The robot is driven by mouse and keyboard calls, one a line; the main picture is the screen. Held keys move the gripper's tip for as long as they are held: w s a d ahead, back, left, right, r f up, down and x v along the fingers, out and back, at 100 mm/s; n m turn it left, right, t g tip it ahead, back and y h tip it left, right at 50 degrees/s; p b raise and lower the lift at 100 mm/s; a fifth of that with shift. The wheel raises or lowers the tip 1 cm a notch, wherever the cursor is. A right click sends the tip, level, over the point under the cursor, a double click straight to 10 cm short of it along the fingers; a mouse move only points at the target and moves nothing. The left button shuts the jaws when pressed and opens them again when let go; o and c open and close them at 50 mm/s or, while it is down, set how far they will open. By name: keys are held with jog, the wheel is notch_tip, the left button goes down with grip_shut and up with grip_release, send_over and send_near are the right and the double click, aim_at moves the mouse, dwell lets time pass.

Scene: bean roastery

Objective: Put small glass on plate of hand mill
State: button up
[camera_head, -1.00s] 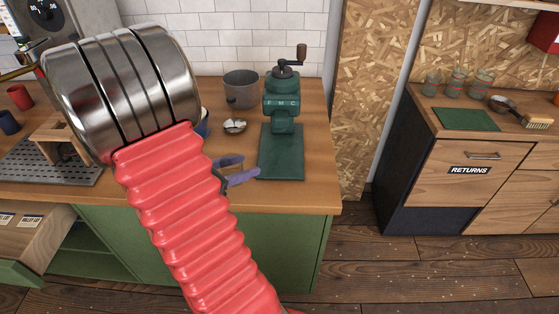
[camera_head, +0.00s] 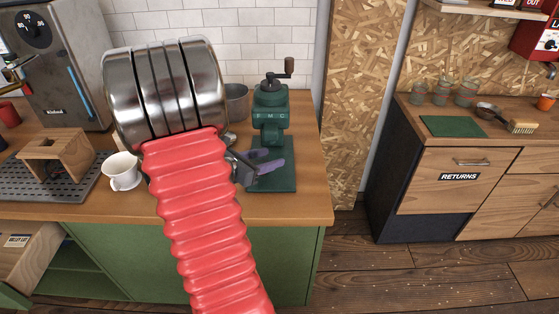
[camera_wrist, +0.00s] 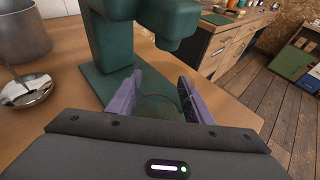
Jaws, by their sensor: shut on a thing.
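The green hand mill (camera_head: 271,115) stands on the wooden counter, with its flat green plate (camera_head: 284,183) reaching forward from its foot. In the wrist view the mill (camera_wrist: 108,45) and its plate (camera_wrist: 98,80) are just ahead of the fingers. My gripper (camera_wrist: 158,103) has purple fingers on both sides of a small clear glass (camera_wrist: 160,107) with a faint reddish rim, and holds it. In the head view my gripper (camera_head: 264,168) is in front of the mill, over the plate's left part; I cannot make out the glass there. Whether the glass touches the plate is unclear.
A grey pot (camera_head: 237,103) stands left of the mill; a small metal dish (camera_wrist: 28,91) shows in the wrist view. A white cup (camera_head: 122,171) and a wooden stand (camera_head: 58,158) are further left. The counter's front edge (camera_head: 270,217) is close.

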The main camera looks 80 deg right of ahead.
jog(key=shift+s+d, duration=0.6)
jog(key=shift+d, duration=0.3)
jog(key=shift+s+d, duration=0.55)
jog(key=shift+d, duration=0.35)
jog(key=shift+s+d, duration=0.25)
jog(key=shift+d, duration=0.1)
jog(key=shift+f, duration=1.75)
jog(key=shift+f, duration=0.1)
jog(key=o, duration=1.2)
